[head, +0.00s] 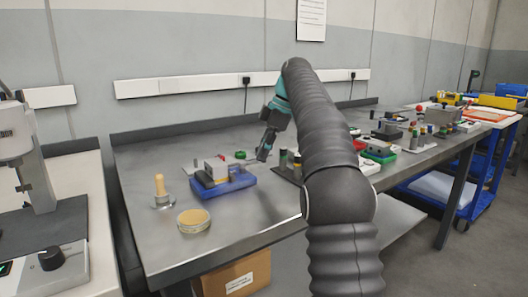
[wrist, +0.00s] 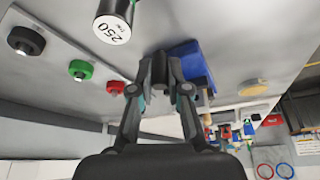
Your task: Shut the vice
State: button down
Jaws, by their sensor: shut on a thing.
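The vice (head: 230,186) has a blue base and a pale grey block on top, and it stands on the grey bench. Its blue body also shows in the wrist view (wrist: 192,62), just beyond and right of my fingertips. My gripper (head: 263,155) reaches down to the right rear end of the vice in the head view.
A black cylinder marked 250 (wrist: 113,22) stands close by. A red button (wrist: 115,87), a green button (wrist: 80,70) and a black one (wrist: 25,41) lie along one side.

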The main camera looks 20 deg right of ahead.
jog(key=c, duration=1.1)
grip_release()
jog(key=shift+c, duration=0.2)
